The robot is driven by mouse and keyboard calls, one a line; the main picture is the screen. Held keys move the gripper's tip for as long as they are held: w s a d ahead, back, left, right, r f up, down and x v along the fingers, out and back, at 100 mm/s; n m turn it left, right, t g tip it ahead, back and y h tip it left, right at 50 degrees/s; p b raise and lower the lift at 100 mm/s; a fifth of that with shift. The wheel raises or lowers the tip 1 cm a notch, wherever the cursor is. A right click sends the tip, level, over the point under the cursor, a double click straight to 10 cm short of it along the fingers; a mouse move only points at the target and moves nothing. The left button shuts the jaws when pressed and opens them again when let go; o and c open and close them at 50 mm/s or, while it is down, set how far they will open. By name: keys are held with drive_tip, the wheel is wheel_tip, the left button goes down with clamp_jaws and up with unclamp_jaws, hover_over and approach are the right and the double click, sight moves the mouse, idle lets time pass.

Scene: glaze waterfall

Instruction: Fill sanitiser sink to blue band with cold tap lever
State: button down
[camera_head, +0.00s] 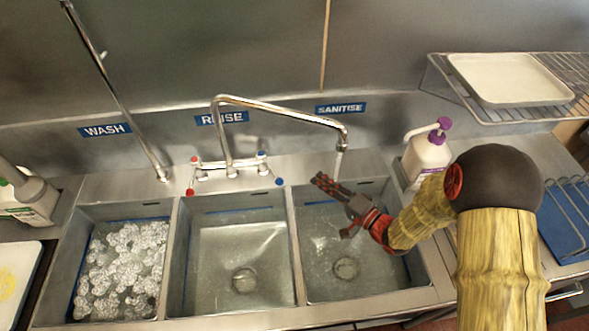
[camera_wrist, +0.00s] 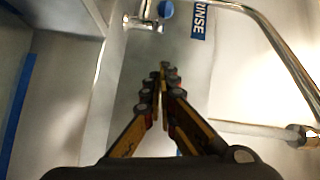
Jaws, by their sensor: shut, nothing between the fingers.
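The sanitise sink (camera_head: 330,282) is the right basin, with shallow clear water around its drain. A swan-neck spout (camera_head: 300,117) ends above it, and a thin stream (camera_head: 338,166) falls from its tip; the spout (camera_wrist: 285,65) and stream (camera_wrist: 250,130) also show in the wrist view. The tap's blue-ended cold lever (camera_head: 279,181) is left of my gripper; a blue tap end (camera_wrist: 166,9) shows ahead in the wrist view. My gripper (camera_head: 319,179) is shut and empty above the sink's back edge, apart from the lever. A blue band (camera_wrist: 19,95) shows on a basin wall.
The rinse basin (camera_head: 205,285) is in the middle; the wash basin (camera_head: 165,290) holds suds. A purple-topped pump bottle (camera_head: 427,158) stands right of my gripper. A wire rack (camera_head: 440,85) bears a pale tray (camera_head: 510,78).

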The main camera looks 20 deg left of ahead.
sight(270, 167)
drive_tip(key=a, duration=0.3)
drive_tip(key=w+a+b, duration=0.1)
drive_tip(key=a, duration=0.3)
drive_tip(key=a+f+b, duration=0.1)
drive_tip(key=a, duration=0.3)
drive_tip(key=shift+w, duration=0.3)
drive_tip(key=shift+s+a+f, duration=0.15)
drive_tip(key=shift+s+a, duration=0.05)
drive_tip(key=shift+s, duration=0.2)
drive_tip(key=s+a, duration=0.1)
drive_tip(key=s, duration=0.1)
drive_tip(key=s+a, duration=0.1)
drive_tip(key=s, duration=0.1)
drive_tip(key=shift+a, duration=0.2)
